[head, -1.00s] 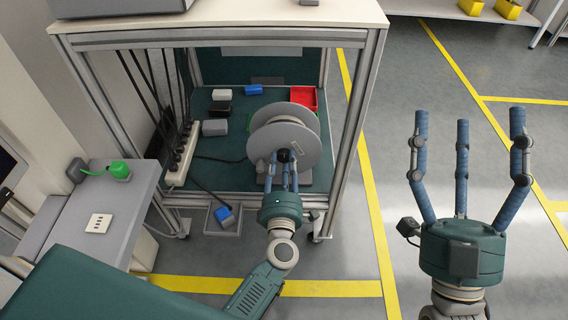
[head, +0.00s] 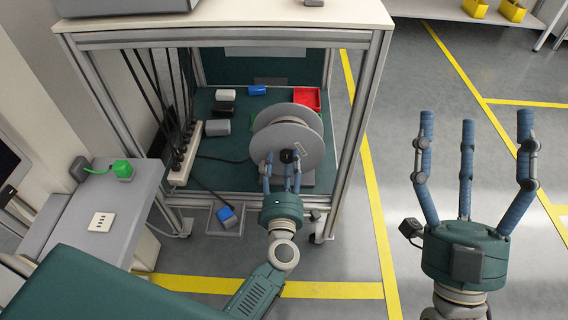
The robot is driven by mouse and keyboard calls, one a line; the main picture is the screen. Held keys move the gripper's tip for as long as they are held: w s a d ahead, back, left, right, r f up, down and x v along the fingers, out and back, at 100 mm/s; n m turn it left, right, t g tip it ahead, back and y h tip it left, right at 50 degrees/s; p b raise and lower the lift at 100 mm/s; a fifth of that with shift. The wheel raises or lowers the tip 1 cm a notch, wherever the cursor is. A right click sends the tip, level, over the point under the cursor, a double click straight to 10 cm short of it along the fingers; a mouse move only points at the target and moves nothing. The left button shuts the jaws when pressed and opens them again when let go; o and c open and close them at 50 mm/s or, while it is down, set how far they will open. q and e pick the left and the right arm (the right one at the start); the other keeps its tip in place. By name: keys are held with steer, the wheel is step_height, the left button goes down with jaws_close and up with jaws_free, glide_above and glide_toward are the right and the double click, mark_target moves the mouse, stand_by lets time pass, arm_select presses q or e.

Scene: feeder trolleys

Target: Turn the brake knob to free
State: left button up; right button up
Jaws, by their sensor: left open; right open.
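The brake knob (head: 288,156) is a small black knob at the centre of the grey reel (head: 311,143) on the trolley's lower shelf. My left gripper (head: 283,166) is open, with its fingers pointing at the reel's face around and just below the knob. I cannot tell whether the fingers touch the knob. The knob's marking is too small to read. My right gripper (head: 470,135) is open and empty, held upright over the floor at the right.
The trolley frame post (head: 352,130) stands right of the reel. A red bin (head: 307,97), small boxes (head: 217,127) and a power strip (head: 186,154) are on the shelf. A grey side table (head: 125,212) stands at the left.

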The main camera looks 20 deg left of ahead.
arm_select(q)
steer(key=v, duration=1.2)
